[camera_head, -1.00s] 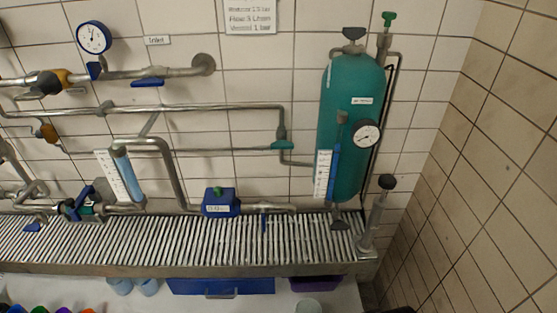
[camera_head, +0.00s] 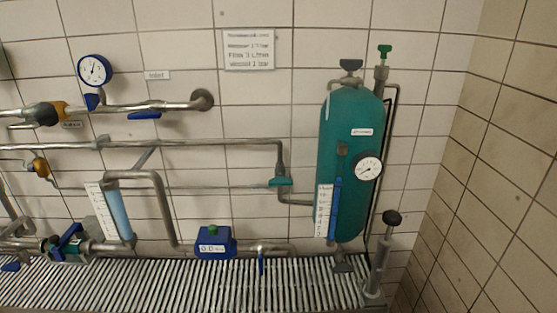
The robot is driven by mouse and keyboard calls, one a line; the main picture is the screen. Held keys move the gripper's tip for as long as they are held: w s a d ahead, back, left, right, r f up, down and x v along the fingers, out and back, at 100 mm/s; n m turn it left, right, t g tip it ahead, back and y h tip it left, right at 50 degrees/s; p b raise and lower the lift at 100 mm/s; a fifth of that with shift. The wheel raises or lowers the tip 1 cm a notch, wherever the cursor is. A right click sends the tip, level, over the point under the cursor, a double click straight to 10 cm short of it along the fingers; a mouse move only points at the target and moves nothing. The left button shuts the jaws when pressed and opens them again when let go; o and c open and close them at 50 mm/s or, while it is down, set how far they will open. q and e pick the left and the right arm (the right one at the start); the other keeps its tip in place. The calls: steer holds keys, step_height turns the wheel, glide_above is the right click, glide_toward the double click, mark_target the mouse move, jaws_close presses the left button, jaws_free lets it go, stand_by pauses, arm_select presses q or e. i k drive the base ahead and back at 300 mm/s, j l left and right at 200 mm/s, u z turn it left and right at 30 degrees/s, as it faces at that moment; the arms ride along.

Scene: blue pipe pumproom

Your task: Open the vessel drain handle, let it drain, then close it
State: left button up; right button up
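The teal vessel (camera_head: 350,165) stands upright at the right of the back wall, with a round white gauge (camera_head: 369,168) and a blue level tube (camera_head: 335,208) on its front. A dark grey handle (camera_head: 343,264) sits under the vessel's bottom, just above the grate; it looks like the drain handle, but its exact position is too small to tell. Another dark handle (camera_head: 351,65) is on top of the vessel, beside a green-topped valve (camera_head: 383,64). Neither of my grippers shows in the head view.
A slatted metal grate (camera_head: 190,284) runs below the pipes. A hand pump (camera_head: 381,255) with a black knob stands right of the vessel, near the tiled corner. A sign (camera_head: 249,49) hangs above.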

mark_target(343, 267)
steer(key=u, duration=1.65)
steer(key=z, duration=2.15)
steer(key=i+l, duration=0.1)
steer(key=l, duration=0.2)
steer(key=i+l, duration=0.15)
steer(key=l, duration=0.2)
steer(key=i+l, duration=0.1)
steer(key=l, duration=0.2)
